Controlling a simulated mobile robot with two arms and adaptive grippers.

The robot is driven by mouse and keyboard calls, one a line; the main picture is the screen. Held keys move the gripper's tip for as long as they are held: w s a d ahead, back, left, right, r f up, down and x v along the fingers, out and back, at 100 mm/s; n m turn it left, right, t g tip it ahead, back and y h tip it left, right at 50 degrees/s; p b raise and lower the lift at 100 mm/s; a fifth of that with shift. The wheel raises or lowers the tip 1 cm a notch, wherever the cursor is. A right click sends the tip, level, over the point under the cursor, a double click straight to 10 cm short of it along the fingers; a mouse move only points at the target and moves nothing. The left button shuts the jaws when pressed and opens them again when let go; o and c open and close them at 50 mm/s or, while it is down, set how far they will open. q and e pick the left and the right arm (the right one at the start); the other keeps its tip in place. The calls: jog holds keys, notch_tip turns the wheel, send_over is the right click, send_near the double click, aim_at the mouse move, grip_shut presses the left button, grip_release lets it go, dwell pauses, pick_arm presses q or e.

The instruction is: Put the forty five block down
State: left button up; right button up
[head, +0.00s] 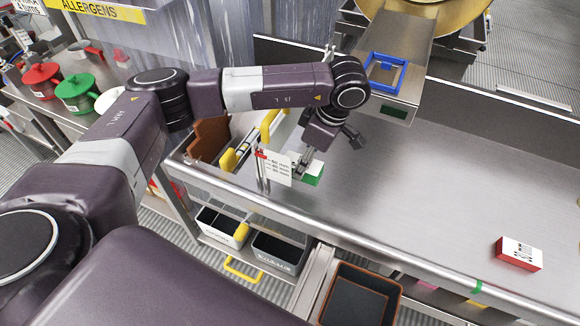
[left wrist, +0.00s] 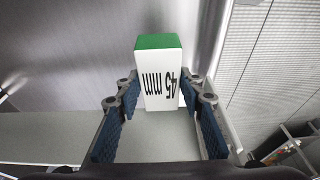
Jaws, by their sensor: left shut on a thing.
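I cannot tell whether the block touches the table. My right gripper is not in view.
A white card with printed lines (head: 276,168) stands on a post just left of the block. A red and white block (head: 518,254) lies at the right. A blue frame (head: 385,71) is on the chute at the back. The table's middle is clear.

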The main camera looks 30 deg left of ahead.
pick_arm(q)
notch_tip(320, 180, down, 4)
jog(key=shift+s+f+p, duration=0.1)
jog(key=shift+p, duration=0.3)
jog(key=a+p, duration=0.3)
jog(key=a, duration=0.1)
jog(key=shift+s+f, duration=0.15)
jog(key=shift+f, duration=0.2)
jog(key=shift+a+f+p, duration=0.1)
jog(key=shift+f+p, duration=0.15)
jog(key=shift+p, duration=0.05)
jog(key=shift+f, duration=0.15)
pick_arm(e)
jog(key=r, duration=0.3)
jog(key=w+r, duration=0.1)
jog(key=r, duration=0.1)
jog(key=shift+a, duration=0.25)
pick_arm(q)
jog(key=shift+d, duration=0.2)
jog(key=shift+f, duration=0.1)
jog(key=o, duration=1.3)
jog(key=shift+a, duration=0.1)
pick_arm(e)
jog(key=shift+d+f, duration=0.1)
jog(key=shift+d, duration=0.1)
